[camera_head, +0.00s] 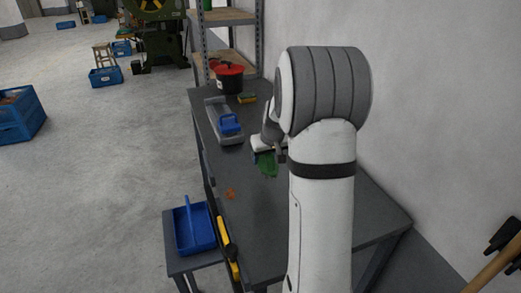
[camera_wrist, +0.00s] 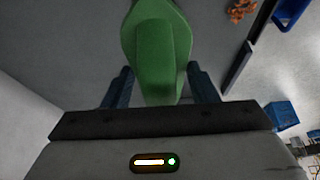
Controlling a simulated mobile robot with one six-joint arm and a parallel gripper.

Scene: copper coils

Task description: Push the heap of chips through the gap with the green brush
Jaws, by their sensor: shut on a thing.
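The heap of orange-brown chips (camera_head: 230,194) lies on the dark workbench (camera_head: 258,225) near its left edge, beside the blue tray. It also shows at the top right of the wrist view (camera_wrist: 241,10). My gripper (camera_head: 267,153) is shut on the green brush (camera_head: 268,167). In the wrist view the brush (camera_wrist: 160,45) sits between the two fingers (camera_wrist: 161,88) and points away from me. The brush is above and to the right of the chips, apart from them. A dark edge strip (camera_wrist: 238,68) ends near the chips; the gap itself is hard to make out.
A blue open tray (camera_head: 205,232) stands on a low stand left of the bench. A yellow-and-black tool (camera_head: 228,247) lies along the near left edge. A grey tray with a blue item (camera_head: 229,124), a sponge (camera_head: 247,98) and a red-topped pot (camera_head: 229,78) stand farther back.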

